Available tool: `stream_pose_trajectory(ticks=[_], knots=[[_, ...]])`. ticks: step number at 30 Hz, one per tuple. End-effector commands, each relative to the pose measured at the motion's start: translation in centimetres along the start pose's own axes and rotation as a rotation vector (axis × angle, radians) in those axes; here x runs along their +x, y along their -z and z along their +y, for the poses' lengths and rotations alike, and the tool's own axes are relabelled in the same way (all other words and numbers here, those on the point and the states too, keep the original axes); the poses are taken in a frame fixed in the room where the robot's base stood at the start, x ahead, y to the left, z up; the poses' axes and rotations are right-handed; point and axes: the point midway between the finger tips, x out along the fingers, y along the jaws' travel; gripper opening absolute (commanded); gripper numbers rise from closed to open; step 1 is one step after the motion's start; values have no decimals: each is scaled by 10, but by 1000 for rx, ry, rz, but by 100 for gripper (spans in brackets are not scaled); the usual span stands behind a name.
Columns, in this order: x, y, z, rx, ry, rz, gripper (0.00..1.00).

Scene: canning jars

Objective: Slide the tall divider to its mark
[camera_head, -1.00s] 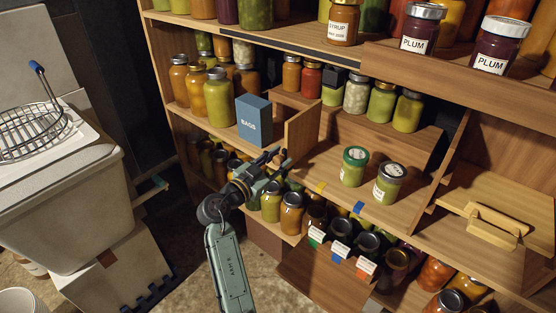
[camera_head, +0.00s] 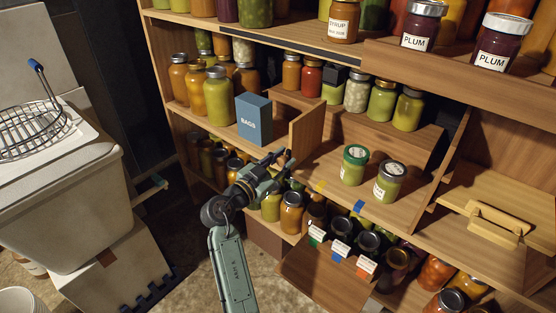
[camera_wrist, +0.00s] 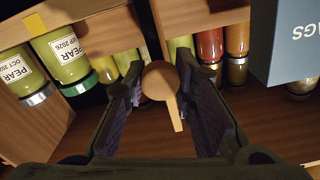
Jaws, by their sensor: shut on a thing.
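The tall divider (camera_head: 308,127) is an upright wooden board on the middle shelf, just right of the blue BAGS box. My gripper (camera_head: 278,157) is at its front edge, low down near the shelf lip. In the wrist view a rounded wooden part of the divider (camera_wrist: 160,82) sits between my two fingers, which are shut on it. A yellow tape mark (camera_head: 320,187) is on the shelf lip right of the divider, and a blue tape mark (camera_head: 360,207) is farther right. Which mark belongs to the divider I cannot tell.
The BAGS box (camera_head: 253,119) stands left of the divider. A green-lidded jar (camera_head: 354,166) and a grey-lidded jar (camera_head: 388,182) stand to its right. Bare shelf lies between divider and jars. Several jars crowd the shelf below my gripper.

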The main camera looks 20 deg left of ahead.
Motion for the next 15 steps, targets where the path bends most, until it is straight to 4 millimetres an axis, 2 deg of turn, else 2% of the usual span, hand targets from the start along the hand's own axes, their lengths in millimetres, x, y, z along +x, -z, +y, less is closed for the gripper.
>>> stream_pose_trajectory(ticks=[1,3,9,12,15], knots=[[1,-1,16,1,-6,3,0],[1,4,36,1,-7,4,0],[1,18,84,0,-7,2,0],[0,24,98,0,-5,2,0],[0,26,102,-1,-3,2,0]])
